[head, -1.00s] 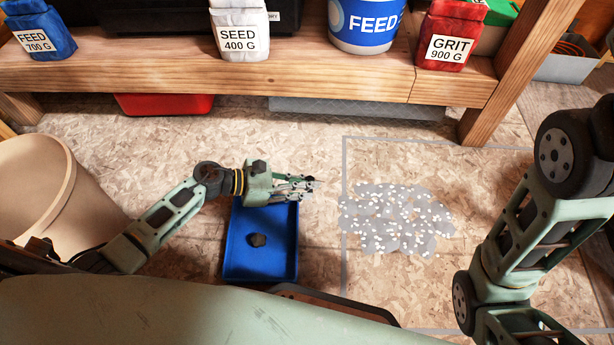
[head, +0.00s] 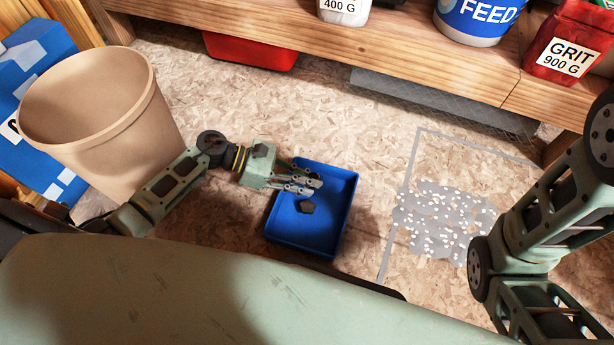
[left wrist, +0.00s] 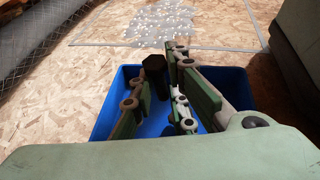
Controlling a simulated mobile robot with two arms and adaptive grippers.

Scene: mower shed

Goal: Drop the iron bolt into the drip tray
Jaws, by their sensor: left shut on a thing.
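The blue drip tray (head: 346,222) lies on the floor. My left gripper (head: 313,185) is over the upper part of the tray in the head view. It is shut on the iron bolt, a dark, six-sided piece (left wrist: 154,72) between the fingers in the left wrist view. The tray also shows around the fingers (left wrist: 235,82). A small dark patch or lump (head: 306,206) shows near the middle of the tray floor; I cannot tell which. My right gripper is out of view.
A tan bucket (head: 95,120) stands left of my left arm, beside a blue bag (head: 35,75). A wooden shelf (head: 420,55) with feed and grit containers runs along the back. A grey patch with white pellets (head: 445,220) lies right of the tray.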

